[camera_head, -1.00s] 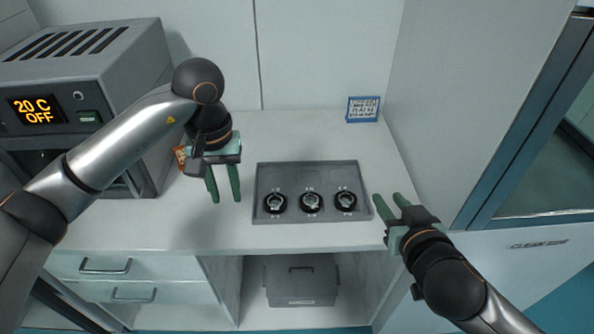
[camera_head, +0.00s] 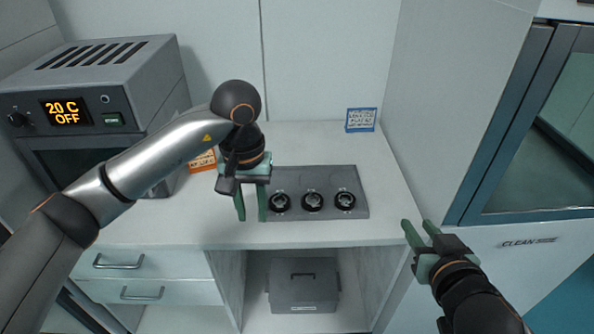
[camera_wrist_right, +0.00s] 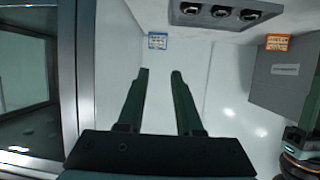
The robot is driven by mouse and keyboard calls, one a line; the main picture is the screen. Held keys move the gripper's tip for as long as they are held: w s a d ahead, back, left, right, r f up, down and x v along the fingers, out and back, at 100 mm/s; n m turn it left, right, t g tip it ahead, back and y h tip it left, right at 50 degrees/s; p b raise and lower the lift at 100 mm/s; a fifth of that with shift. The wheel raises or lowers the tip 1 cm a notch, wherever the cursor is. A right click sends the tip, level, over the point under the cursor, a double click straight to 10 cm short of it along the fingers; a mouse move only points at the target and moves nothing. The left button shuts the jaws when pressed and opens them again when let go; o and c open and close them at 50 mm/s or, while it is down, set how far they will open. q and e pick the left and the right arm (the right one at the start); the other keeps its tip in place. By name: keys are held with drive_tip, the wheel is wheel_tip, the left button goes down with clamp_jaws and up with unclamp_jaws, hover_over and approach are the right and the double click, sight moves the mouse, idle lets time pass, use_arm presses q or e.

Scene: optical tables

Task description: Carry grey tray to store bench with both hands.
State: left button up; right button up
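The grey tray (camera_head: 348,180) lies flat on the white bench, with three round black-rimmed parts in a row along its near side. My left gripper (camera_head: 252,219) is open and empty, its green fingers pointing down in front of the tray's left end, hiding part of it. My right gripper (camera_head: 421,226) is open and empty, off the bench's right front edge, apart from the tray. In the right wrist view, the right gripper (camera_wrist_right: 160,72) has its fingers spread with nothing between them, and the tray (camera_wrist_right: 185,18) shows at the top.
An oven-like box (camera_head: 66,116) reading "20 C OFF" stands at the left. An orange sign (camera_head: 203,161) and a blue sign (camera_head: 361,119) stand on the bench (camera_head: 310,137). A lidded grey box (camera_head: 303,286) sits on the shelf below. A glass-fronted cabinet (camera_head: 530,150) is at the right.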

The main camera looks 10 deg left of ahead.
wheel_tip(320, 180, up, 9)
drive_tip(key=shift+w+a+f, duration=0.15)
drive_tip(key=shift+w+a, duration=0.05)
drive_tip(key=shift+w, duration=0.05)
idle(0.3)
